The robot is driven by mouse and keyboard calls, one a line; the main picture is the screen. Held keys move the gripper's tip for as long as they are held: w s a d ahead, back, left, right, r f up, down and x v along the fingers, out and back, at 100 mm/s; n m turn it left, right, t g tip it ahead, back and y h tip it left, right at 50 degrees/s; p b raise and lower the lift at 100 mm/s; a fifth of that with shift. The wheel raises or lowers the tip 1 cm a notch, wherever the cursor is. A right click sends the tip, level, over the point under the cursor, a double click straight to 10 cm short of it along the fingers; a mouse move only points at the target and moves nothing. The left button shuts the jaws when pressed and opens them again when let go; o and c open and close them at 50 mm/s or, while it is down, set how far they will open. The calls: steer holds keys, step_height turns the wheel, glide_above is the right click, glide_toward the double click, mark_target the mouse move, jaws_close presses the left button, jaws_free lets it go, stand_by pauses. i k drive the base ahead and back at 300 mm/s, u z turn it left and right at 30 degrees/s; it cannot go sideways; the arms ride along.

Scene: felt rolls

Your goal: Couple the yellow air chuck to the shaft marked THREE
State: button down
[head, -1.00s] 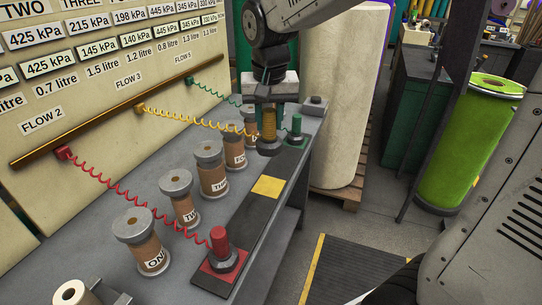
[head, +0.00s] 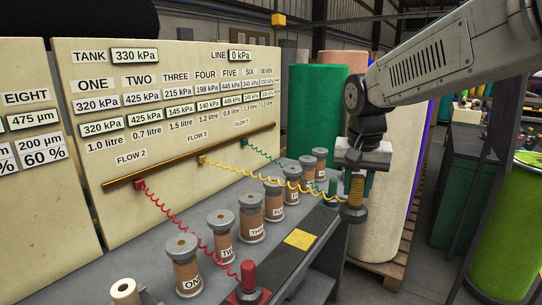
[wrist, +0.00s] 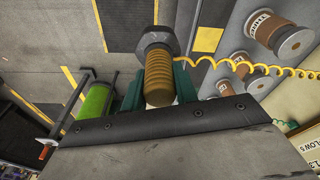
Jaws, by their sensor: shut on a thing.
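The yellow air chuck (head: 356,190), a ribbed yellow body with a grey collar, is held upright in my gripper (head: 356,172). In the wrist view the chuck (wrist: 158,78) sits between the green fingers of my gripper (wrist: 158,92). It hangs in the air near the bench's right edge, apart from every shaft. The shaft marked THREE (head: 251,229) is a brown roll between grey flanges, third from the front in the bench row, left of and nearer than my gripper. In the wrist view a roll (wrist: 270,28) with a label that seems to read THREE lies at upper right.
Other labelled shafts, such as ONE (head: 187,278) and FOUR (head: 274,206), stand in the row. A yellow coiled hose (head: 265,175) crosses above them to the chuck. The red chuck (head: 248,278) and green chuck (head: 333,188) rest on the bench's right side. A yellow pad (head: 300,239) is empty.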

mark_target(250, 292)
steer(key=z, duration=1.6)
steer(key=i, duration=0.75)
steer(key=u, duration=2.65)
steer(key=i, duration=0.5)
steer(key=z, duration=0.1)
